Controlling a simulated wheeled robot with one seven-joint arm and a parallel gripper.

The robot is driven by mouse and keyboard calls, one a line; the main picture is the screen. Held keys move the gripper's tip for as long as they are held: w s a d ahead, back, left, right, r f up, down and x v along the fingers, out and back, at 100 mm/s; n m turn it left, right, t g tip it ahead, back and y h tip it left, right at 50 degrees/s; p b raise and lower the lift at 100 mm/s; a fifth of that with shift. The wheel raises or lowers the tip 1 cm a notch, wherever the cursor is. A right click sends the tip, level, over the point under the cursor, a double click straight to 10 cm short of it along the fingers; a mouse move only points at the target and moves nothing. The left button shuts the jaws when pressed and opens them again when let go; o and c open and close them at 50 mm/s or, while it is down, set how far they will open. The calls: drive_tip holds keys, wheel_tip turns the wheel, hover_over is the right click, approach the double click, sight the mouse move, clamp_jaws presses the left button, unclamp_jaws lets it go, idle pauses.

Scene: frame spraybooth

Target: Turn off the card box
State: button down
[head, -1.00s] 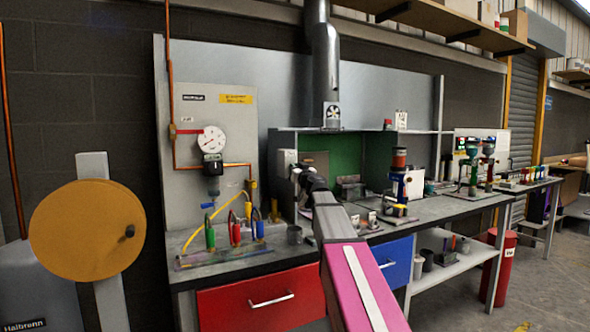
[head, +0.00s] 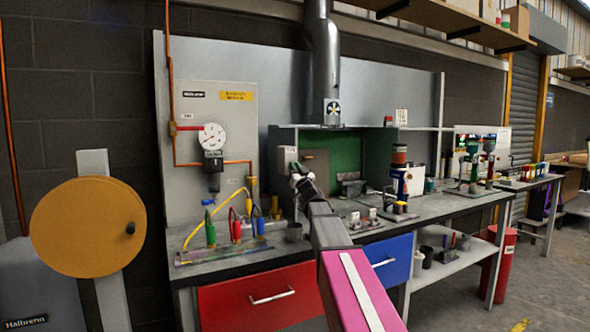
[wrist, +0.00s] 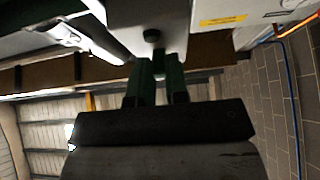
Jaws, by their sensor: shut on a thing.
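The card box, a small light grey box (head: 287,158), is mounted at the left front edge of the green-backed booth. In the wrist view its pale face (wrist: 125,15) fills the top middle. A round black knob (wrist: 152,36) stands out from it. My gripper (head: 298,179) is right at the box, just below it in the head view. In the wrist view the two dark green fingers of my gripper (wrist: 157,72) reach up to the knob and are shut on it. The fingers partly hide the grip, and any marking on the knob cannot be read.
A gauge panel (head: 214,130) with copper pipe stands to the left. Red, green and blue clamps (head: 235,230) are on the bench beside a grey cup (head: 294,232).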

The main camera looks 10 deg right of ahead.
idle(0.5)
drive_tip(key=c, duration=1.1)
unclamp_jaws()
drive_tip(key=shift+s, duration=0.1)
drive_tip(key=v, duration=1)
drive_tip(key=shift+s+d+f, duration=0.1)
drive_tip(key=shift+s+f, duration=0.1)
drive_tip(key=shift+f, duration=0.15)
drive_tip(key=shift+s, duration=0.1)
